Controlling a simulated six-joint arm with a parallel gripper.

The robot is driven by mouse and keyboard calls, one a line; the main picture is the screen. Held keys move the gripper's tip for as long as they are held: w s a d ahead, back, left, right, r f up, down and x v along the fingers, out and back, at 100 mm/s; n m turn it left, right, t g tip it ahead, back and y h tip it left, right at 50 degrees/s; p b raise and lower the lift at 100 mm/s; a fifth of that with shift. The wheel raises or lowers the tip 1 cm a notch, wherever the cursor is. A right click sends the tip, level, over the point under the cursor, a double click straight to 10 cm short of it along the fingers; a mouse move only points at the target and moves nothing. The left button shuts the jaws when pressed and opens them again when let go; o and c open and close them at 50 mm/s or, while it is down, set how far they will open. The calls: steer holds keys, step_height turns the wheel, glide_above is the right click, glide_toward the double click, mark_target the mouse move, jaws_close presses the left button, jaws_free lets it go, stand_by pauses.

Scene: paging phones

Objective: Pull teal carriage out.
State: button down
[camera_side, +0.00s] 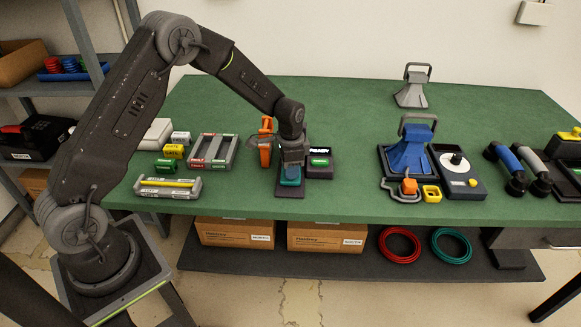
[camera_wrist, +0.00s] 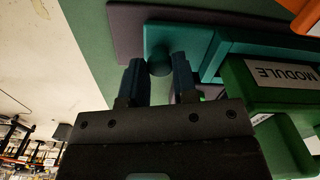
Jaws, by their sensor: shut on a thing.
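The teal carriage (camera_side: 289,182) sits low on a dark base plate (camera_side: 292,193) near the table's front edge, partly hidden by my gripper (camera_side: 290,166) in the side view. In the wrist view the teal carriage (camera_wrist: 215,42) shows a round teal knob (camera_wrist: 159,63) at its near end. The blue fingers of my gripper (camera_wrist: 159,80) stand on either side of this knob, shut on it. A green block labelled MODULE (camera_wrist: 275,78) lies beside the carriage in the wrist view.
A READY sign (camera_side: 319,149) stands just right of my gripper. An orange tool (camera_side: 265,144) and a grey tray (camera_side: 213,151) are to its left. A blue funnel-shaped device (camera_side: 410,152) stands farther right. Green table is clear behind and between these.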

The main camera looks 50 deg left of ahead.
steer(key=shift+s+d, duration=1.95)
steer(key=shift+d, duration=0.05)
steer(key=c, duration=0.9)
jaws_free()
steer(key=shift+c, duration=0.2)
steer(key=shift+o, duration=0.2)
steer(key=shift+r, duration=0.2)
step_height(320, 180, up, 14)
steer(key=shift+f, duration=0.25)
